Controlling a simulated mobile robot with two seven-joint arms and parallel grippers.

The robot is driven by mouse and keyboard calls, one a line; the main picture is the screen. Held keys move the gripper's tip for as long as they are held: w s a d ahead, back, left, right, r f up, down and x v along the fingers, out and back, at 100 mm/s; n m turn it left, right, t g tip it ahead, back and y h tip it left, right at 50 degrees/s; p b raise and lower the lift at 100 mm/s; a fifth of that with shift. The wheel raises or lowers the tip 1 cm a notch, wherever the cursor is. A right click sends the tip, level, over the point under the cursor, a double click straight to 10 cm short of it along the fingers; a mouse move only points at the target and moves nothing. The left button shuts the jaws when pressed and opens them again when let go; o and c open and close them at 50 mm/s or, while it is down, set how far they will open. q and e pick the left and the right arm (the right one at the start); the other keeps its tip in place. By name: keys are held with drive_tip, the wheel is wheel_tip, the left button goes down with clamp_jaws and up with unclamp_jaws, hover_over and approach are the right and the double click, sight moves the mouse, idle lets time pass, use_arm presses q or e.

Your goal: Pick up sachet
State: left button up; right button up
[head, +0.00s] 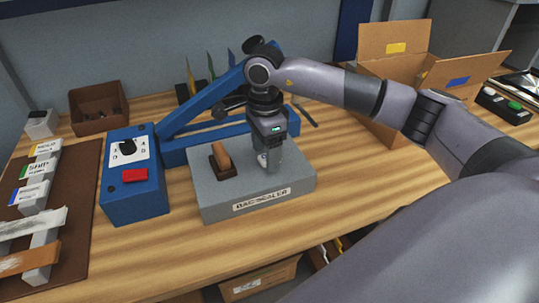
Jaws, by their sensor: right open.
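My right gripper (270,165) points down over the grey bag sealer base (300,180), its fingertips low and close to the top surface. A small pale rounded thing (262,160) shows right at the fingertips; I cannot tell whether it is the sachet or part of the sealer. A tan upright piece on a dark brown base (221,160) stands on the sealer, left of the gripper. Nothing else in view is clearly a sachet. My left gripper is out of view.
The sealer's blue control box (133,200) has a dial and a red button. Its blue lever (205,103) rises behind the gripper. A brown mat (85,200) with white boxes lies left. A cardboard box (395,65) stands right. Wooden table shows clear right of the sealer.

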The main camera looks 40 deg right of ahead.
drive_tip(key=shift+f, duration=0.4)
drive_tip(key=c, duration=1.1)
drive_tip(key=shift+r, duration=0.15)
